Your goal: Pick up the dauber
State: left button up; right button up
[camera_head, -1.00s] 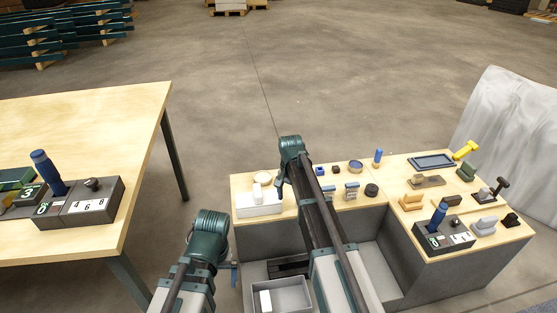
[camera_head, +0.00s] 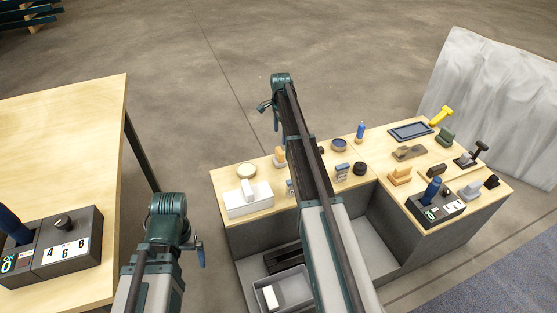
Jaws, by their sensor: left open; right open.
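A small blue upright bottle (camera_head: 360,131) with a pale tip stands at the back edge of the wooden bench top (camera_head: 327,159); it looks like the dauber, though it is too small to be sure. My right gripper (camera_head: 268,108) is open, seen small and partly behind its wrist, beyond the bench's back edge and left of the bottle, apart from it. My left gripper (camera_head: 197,250) is open and empty, left of the bench and low in the picture.
A grey bin (camera_head: 288,284) sits below. My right arm hides part of the bench. Another table (camera_head: 60,150) is at left.

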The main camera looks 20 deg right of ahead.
aim_at(280, 150)
notch_tip(280, 150, down, 8)
jog(key=b, duration=0.7)
jog(key=shift+r, duration=0.2)
jog(key=f+b, duration=0.5)
jog(key=shift+s+a+f, duration=0.15)
jog(key=shift+a+f, duration=0.05)
jog(key=shift+r, duration=0.1)
jog(key=c, duration=1.3)
